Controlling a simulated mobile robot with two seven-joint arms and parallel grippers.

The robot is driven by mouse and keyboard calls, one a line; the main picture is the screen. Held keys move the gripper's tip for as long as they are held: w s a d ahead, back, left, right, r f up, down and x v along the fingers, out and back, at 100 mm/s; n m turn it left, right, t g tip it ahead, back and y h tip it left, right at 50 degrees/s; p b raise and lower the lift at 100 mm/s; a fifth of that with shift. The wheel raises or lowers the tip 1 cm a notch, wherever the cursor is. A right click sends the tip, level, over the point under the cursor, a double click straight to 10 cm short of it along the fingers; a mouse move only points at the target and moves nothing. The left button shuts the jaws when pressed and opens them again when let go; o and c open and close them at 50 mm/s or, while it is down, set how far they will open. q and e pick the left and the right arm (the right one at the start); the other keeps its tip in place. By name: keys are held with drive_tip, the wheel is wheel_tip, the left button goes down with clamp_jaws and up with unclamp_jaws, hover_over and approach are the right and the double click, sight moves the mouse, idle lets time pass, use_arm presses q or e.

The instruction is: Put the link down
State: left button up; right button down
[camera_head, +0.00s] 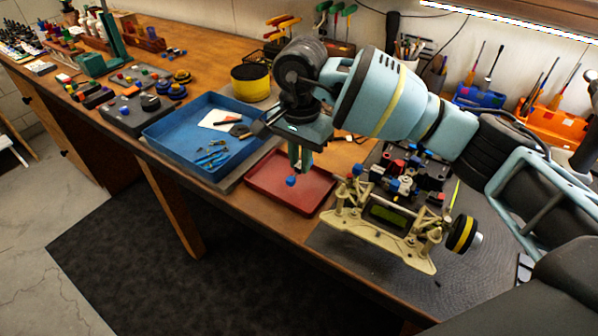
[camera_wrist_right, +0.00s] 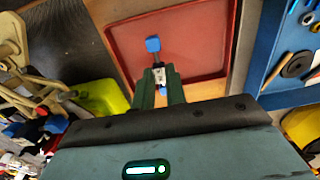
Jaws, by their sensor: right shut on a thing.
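The link, a thin piece with blue ends (camera_head: 291,181), hangs from the fingertips of my right gripper (camera_head: 301,158) above the red tray (camera_head: 268,193). In the right wrist view, the link (camera_wrist_right: 153,45) points away from the fingers, and part of a second blue end shows between them. My right gripper (camera_wrist_right: 160,80) is shut on the link. The red tray (camera_wrist_right: 205,42) lies beneath and beyond it, with its visible floor empty. The gap between link and tray floor is hard to judge. My left gripper is out of view.
A blue tray (camera_head: 165,130) with tools stands left of the red tray. The cream racecar chassis (camera_head: 390,235) with a yellow-banded wheel (camera_head: 462,235) stands right on a grey mat. The bench's front edge runs just before the red tray.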

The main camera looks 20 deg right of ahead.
wheel_tip(320, 180, down, 4)
drive_tip(key=shift+s+r+b, duration=0.15)
drive_tip(key=shift+r+b, duration=0.1)
drive_tip(key=shift+b, duration=0.25)
drive_tip(key=shift+a, duration=0.1)
drive_tip(key=shift+f, duration=0.15)
drive_tip(key=c, duration=1.4)
unclamp_jaws()
drive_tip(key=shift+c, duration=0.2)
wheel_tip(320, 180, up, 12)
